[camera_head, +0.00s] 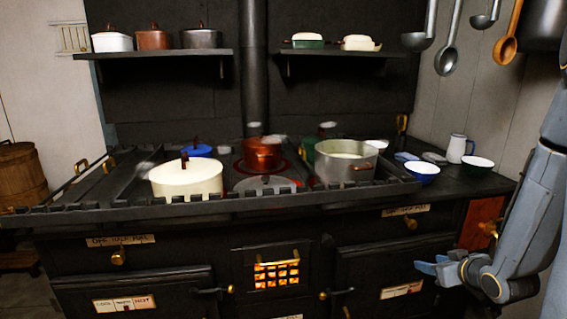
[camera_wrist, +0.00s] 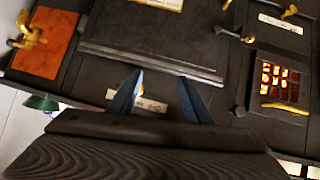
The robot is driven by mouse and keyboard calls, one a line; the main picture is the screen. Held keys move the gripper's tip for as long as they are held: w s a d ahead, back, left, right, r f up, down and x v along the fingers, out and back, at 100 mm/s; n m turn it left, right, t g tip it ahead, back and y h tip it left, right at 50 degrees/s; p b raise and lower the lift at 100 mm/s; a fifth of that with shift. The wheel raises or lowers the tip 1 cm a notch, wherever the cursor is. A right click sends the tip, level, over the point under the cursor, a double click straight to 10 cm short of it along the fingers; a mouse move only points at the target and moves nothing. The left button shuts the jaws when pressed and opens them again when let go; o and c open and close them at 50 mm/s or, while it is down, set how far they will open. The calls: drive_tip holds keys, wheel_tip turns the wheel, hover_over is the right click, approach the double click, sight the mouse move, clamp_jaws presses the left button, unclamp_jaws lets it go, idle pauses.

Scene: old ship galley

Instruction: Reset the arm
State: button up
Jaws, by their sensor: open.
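My gripper (camera_head: 428,266) is at the lower right in the head view, in front of the black stove (camera_head: 180,225) and below its top edge. Its blue-grey fingers point left and hold nothing. In the wrist view the two fingers of my gripper (camera_wrist: 158,84) stand apart, with a dark oven door (camera_wrist: 150,50) behind the gap. My blue-grey arm comes in from the right edge.
The railed stove top carries a cream pot (camera_head: 187,180), a grey pot (camera_head: 345,165), a red pot (camera_head: 262,155) and a blue pot (camera_head: 198,151). Bowls (camera_head: 422,172) and a white jug (camera_head: 457,148) stand at right. A fire glows behind a grate (camera_head: 276,274). Ladles (camera_head: 448,55) hang above.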

drive_tip(key=s+a+r+m+g+p, duration=0.1)
drive_tip(key=s+a+r+g, duration=0.4)
drive_tip(key=s+a, duration=0.6)
drive_tip(key=s+a+r+m+g+p, duration=0.1)
drive_tip(key=s+a+r+g+p, duration=0.1)
drive_tip(key=s+a+r+g, duration=0.4)
drive_tip(key=s+a, duration=0.5)
drive_tip(key=s, duration=0.1)
drive_tip(key=shift+a+r+p, duration=0.25)
drive_tip(key=shift+a+p, duration=0.05)
drive_tip(key=shift+p, duration=0.05)
drive_tip(key=shift+s, duration=0.1)
